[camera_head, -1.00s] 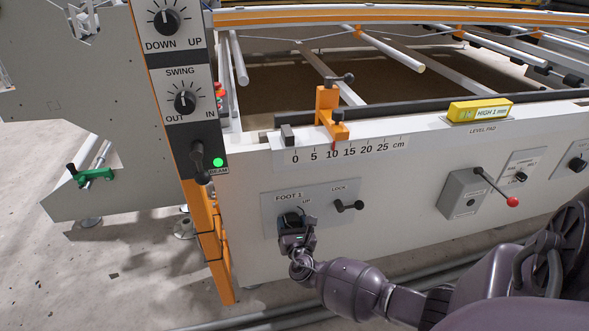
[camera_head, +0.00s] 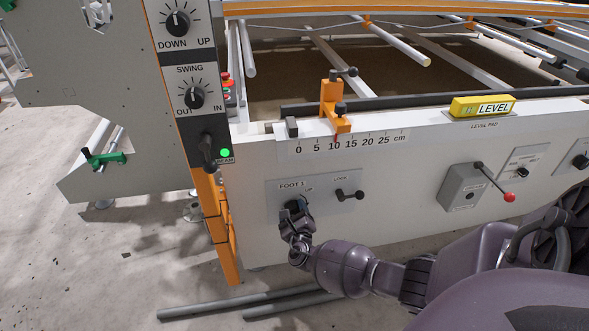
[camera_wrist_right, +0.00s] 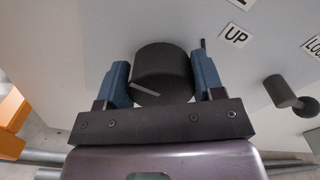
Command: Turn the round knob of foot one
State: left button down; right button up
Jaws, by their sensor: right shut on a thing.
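The round black knob of foot one (camera_head: 292,204) sits on the grey FOOT 1 plate on the white beam, partly hidden by my right gripper (camera_head: 297,215). In the right wrist view the knob (camera_wrist_right: 162,64) stands between the two blue fingers, and the gripper is shut on it. A pale pointer line shows low on the knob's face. The UP label (camera_wrist_right: 236,36) is to the upper right of the knob. The yellow level pad (camera_head: 482,106) on the beam reads LEVEL. My left gripper is not in view.
The LOCK lever (camera_head: 349,195) is just right of the knob, clear of my gripper. A grey box with a red-tipped lever (camera_head: 466,188) is further right. An orange post (camera_head: 215,225) stands left. Grey pipes (camera_head: 240,302) lie on the floor below.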

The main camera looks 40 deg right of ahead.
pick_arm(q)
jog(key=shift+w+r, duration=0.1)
pick_arm(e)
jog(key=shift+f, duration=0.1)
dwell(0.3)
jog(key=o, duration=0.9)
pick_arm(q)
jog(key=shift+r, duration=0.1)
pick_arm(e)
jog(key=shift+s+a, duration=0.25)
jog(key=shift+s, duration=0.15)
jog(key=v, duration=0.1)
jog(key=p+v, duration=0.1)
jog(key=v, duration=0.2)
jog(key=shift+a+r+p, duration=0.1)
jog(key=shift+r+p, duration=0.25)
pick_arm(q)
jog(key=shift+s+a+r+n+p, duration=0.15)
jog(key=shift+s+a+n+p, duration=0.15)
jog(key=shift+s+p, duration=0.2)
pick_arm(e)
send_near(293, 213)
jog(key=shift+d+f, duration=0.25)
jog(key=shift+f, duration=0.15)
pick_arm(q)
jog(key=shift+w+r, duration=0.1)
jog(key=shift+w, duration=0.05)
